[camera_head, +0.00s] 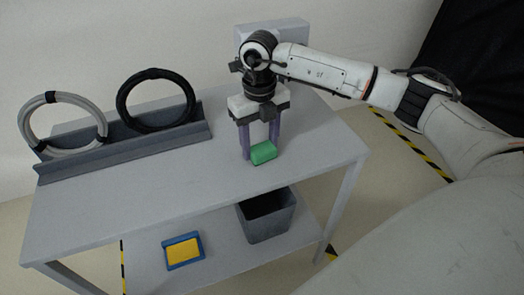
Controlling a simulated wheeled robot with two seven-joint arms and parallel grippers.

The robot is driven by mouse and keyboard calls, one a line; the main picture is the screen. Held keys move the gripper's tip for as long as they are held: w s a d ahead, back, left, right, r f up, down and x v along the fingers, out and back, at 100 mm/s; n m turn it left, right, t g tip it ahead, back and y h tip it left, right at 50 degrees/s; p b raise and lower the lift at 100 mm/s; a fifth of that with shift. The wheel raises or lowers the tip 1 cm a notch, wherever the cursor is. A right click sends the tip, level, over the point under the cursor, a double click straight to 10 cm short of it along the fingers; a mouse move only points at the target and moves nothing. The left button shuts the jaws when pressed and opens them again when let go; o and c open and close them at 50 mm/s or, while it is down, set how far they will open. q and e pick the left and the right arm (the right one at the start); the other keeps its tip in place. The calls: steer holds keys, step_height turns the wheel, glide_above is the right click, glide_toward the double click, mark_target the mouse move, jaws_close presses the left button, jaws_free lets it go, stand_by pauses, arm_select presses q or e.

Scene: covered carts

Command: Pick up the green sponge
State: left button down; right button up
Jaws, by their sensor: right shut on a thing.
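The green sponge (263,153) is a small green block at the right part of the cart's grey top (215,190). My right gripper (260,150) points down over it, with one purple finger at its left end and the other behind its right end. The gripper is shut on the sponge. I cannot tell whether the sponge touches the cart top or is slightly above it. My left gripper is not in view.
A grey rack (125,148) on the cart's left holds a grey ring (33,125) and a black ring (119,105). A grey box (297,30) stands behind my gripper. The lower shelf holds a grey bin (268,226) and a blue-framed yellow item (183,250). The top's front is clear.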

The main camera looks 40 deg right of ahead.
mark_target(260, 145)
steer(key=shift+r, duration=0.15)
step_height(260, 145, up, 10)
stand_by(0.4)
steer(key=shift+o, duration=0.9)
steer(key=shift+c, duration=0.5)
